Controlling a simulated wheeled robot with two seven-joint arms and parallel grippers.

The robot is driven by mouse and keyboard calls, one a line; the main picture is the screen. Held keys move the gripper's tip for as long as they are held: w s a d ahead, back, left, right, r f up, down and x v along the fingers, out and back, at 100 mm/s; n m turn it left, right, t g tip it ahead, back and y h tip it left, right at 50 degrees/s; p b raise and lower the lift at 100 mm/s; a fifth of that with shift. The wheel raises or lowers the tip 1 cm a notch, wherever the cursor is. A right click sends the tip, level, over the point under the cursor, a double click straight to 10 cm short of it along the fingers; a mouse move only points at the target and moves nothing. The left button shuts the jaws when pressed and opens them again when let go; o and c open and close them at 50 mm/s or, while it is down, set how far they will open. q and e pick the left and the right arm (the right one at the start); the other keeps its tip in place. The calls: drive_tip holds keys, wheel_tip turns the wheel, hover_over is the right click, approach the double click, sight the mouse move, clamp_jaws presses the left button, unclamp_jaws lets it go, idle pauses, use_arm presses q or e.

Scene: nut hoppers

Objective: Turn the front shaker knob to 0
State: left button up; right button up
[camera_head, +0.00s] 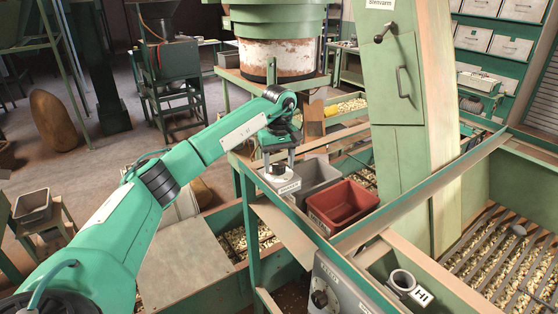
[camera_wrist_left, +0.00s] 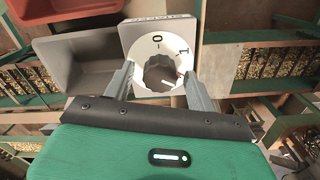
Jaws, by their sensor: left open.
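A grey switch box (camera_head: 288,186) with a lettered label sits on the green frame below my left gripper (camera_head: 279,158). In the left wrist view the box (camera_wrist_left: 135,30) carries a round white dial (camera_wrist_left: 146,52) with a dark knob (camera_wrist_left: 160,73). A "0" shows at the top of the dial and a "1" at its upper right. A small light mark shows on the knob's lower right side. My left gripper (camera_wrist_left: 160,78) is open, with one finger on each side of the knob and a gap to it. My right gripper is not in view.
A grey bin (camera_head: 318,176) and a red bin (camera_head: 343,204) stand just right of the box. Another dark knob (camera_head: 319,299) is on a grey panel at the lower middle. A tall green post (camera_head: 400,150) rises behind the bins.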

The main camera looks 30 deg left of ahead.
use_arm(q)
drive_tip(key=c, duration=1)
